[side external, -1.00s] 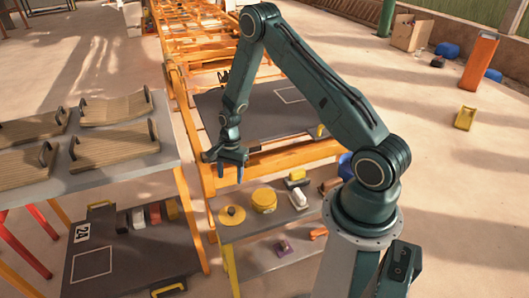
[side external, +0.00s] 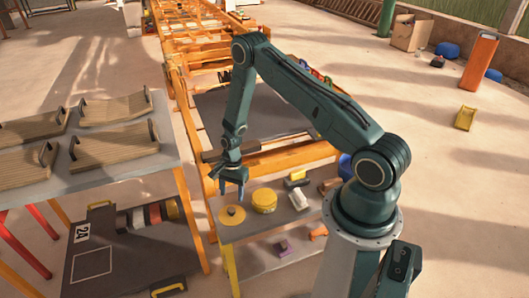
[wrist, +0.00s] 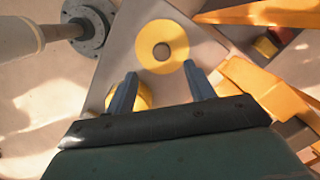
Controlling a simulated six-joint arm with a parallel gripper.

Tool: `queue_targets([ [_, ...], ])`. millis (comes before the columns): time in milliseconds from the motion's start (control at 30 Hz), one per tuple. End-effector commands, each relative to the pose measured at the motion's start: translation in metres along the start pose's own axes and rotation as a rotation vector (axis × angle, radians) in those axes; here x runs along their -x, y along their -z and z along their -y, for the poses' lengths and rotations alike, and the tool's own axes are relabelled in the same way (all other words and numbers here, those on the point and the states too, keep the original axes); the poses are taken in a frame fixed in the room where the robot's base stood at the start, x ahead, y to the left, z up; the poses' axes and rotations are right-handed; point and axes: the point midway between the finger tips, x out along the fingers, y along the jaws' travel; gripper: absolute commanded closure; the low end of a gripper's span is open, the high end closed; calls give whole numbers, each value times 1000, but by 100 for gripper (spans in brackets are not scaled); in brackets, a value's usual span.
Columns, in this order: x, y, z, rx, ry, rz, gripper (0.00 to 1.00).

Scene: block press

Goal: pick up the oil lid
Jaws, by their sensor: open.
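The oil lid, a flat yellow disc (side external: 232,215) with a dark round centre, lies at the left end of the grey shelf top (side external: 244,230). It also shows in the wrist view (wrist: 144,44), just beyond my fingertips. My gripper (side external: 232,192) is open and empty, pointing down above the lid and apart from it. Its two blue-grey fingers are spread in the wrist view (wrist: 160,70). A round yellow tin (side external: 264,201) stands right of the lid; in the wrist view it is partly hidden behind the left finger.
A yellow and white block (side external: 296,180) and other small items stand right of the tin. A lower shelf holds a purple item (side external: 283,246). Orange rails (side external: 290,157) run behind. A table with wooden trays (side external: 110,145) stands at the left.

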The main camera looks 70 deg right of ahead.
Motion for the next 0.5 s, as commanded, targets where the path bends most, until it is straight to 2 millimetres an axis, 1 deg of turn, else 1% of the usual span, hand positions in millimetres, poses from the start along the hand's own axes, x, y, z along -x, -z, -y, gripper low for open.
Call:
queue_targets([
  [33, -7, 0, 0, 0, 0, 0, 46],
  [100, -13, 0, 0, 0, 0, 0, 46],
  [200, -20, 0, 0, 0, 1, 0, 46],
  [500, -23, 0, 0, 0, 1, -1, 46],
])
